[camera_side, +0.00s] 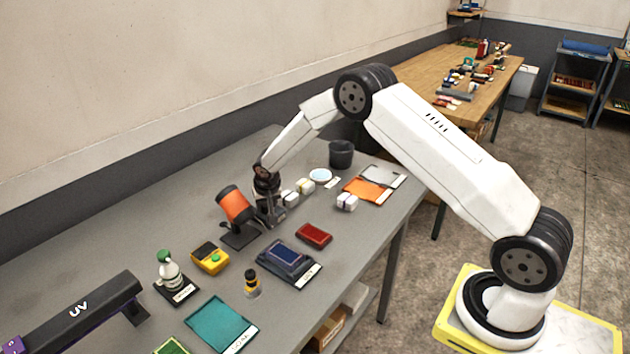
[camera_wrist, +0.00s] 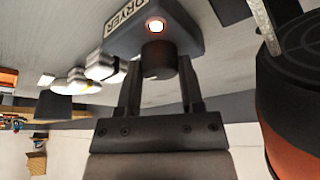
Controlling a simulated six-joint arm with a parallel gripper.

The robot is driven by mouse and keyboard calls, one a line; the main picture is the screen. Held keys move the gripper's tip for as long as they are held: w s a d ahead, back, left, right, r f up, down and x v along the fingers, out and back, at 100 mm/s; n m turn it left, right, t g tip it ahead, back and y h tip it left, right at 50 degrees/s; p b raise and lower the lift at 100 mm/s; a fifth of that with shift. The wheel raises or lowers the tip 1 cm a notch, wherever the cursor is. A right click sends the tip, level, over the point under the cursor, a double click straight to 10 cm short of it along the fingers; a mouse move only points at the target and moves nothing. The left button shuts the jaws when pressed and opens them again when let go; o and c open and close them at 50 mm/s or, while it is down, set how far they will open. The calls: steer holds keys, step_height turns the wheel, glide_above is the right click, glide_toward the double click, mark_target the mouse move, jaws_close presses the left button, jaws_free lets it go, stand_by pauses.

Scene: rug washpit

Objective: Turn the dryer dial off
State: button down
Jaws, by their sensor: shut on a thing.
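The dryer control box (camera_wrist: 120,38) is dark grey with a white DRYER label and a lit, orange-rimmed lamp (camera_wrist: 155,25). Its dark round dial (camera_wrist: 159,60) sits below the lamp in the wrist view. My gripper (camera_wrist: 158,76) is shut on the dial, with one finger on each side. In the side view my gripper (camera_side: 268,204) points down at the box beside the orange and black dryer (camera_side: 235,206). There the gripper hides the dial and much of the box. I cannot read the dial's setting.
The dryer's barrel (camera_wrist: 290,105) stands close on the right in the wrist view. White blocks (camera_side: 298,190) lie near the gripper on the other side. A dark cup (camera_side: 341,154), a red block (camera_side: 314,235) and a dark blue pad (camera_side: 288,260) are nearby on the grey table (camera_side: 130,250).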

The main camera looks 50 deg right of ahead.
steer(key=shift+n+y, duration=0.3)
steer(key=shift+n, duration=0.4)
steer(key=shift+d+n+t+y, duration=0.1)
steer(key=shift+n+t+y, duration=0.45)
steer(key=shift+n, duration=1.25)
steer(key=shift+n+g+y, duration=0.15)
steer(key=shift+n+y, duration=0.45)
steer(key=shift+n, duration=0.75)
steer(key=shift+n+g+y, duration=0.1)
steer(key=shift+n+y, duration=0.45)
steer(key=shift+n, duration=0.8)
steer(key=n+y, duration=0.1)
steer(key=n, duration=0.1)
steer(key=n+g, duration=0.1)
steer(key=n, duration=0.2)
steer(key=shift+d+y, duration=0.15)
steer(key=shift+y, duration=0.25)
steer(key=n+g, duration=0.1)
steer(key=n, duration=0.3)
steer(key=shift+n+g+y, duration=0.4)
steer(key=shift+c, duration=1.1)
jaws_free()
